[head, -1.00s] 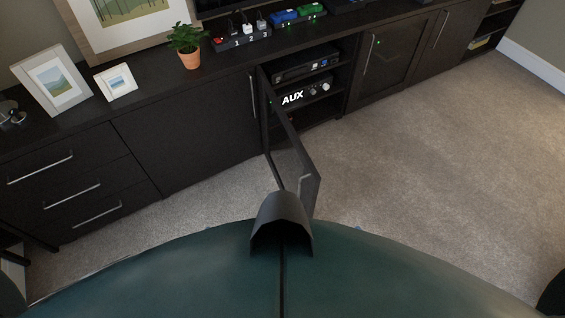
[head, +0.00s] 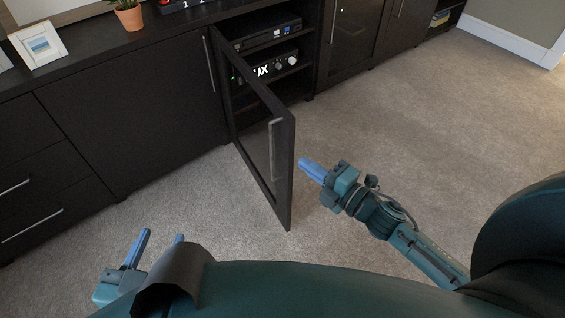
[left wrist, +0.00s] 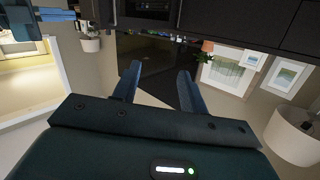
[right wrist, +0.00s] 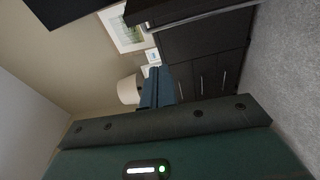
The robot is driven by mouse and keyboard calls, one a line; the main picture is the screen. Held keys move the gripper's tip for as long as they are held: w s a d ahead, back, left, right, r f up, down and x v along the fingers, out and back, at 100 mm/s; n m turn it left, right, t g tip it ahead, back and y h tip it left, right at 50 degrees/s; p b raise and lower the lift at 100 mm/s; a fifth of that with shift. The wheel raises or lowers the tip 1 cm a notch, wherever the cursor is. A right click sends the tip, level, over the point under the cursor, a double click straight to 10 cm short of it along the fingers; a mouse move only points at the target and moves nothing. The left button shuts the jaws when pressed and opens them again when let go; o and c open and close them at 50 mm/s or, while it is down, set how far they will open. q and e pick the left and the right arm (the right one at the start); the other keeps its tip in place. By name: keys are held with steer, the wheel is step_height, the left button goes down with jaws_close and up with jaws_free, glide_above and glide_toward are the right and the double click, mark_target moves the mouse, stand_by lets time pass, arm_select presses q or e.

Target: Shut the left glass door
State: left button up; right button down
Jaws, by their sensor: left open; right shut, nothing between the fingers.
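The left glass door (head: 283,175) stands wide open, jutting out from the dark cabinet toward me. It has a dark frame, a glass pane and a metal handle (head: 275,150) near its free edge. My right gripper (head: 306,167) is shut and empty, just right of the door's free edge in the head view, with a small gap showing. Its closed blue fingers also show in the right wrist view (right wrist: 156,88). My left gripper (head: 161,239) is open and empty, low at the left of the door and apart from it. Its spread fingers show in the left wrist view (left wrist: 158,90).
The open compartment holds a lit AUX unit (head: 275,67) and another black device (head: 262,37). A closed glass door (head: 352,35) is to the right. A potted plant (head: 128,15) and a small picture frame (head: 39,44) stand on top. The carpet (head: 420,130) at right is clear.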

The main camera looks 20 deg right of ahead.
mark_target(291, 140)
steer(key=shift+n, duration=0.4)
steer(key=w, duration=0.3)
steer(key=w+a+b, duration=0.1)
steer(key=w, duration=0.2)
steer(key=w+a+b, duration=0.1)
steer(key=w, duration=0.2)
steer(key=shift+w+f, duration=0.25)
steer(key=shift+f, duration=0.15)
arm_select(q)
steer(key=shift+s+d+f+m+t+h, duration=0.1)
steer(key=shift+d+m+t+h, duration=0.35)
steer(key=shift+t+h, duration=0.3)
arm_select(e)
steer(key=shift+w+d+r, duration=0.1)
steer(key=shift+d, duration=0.3)
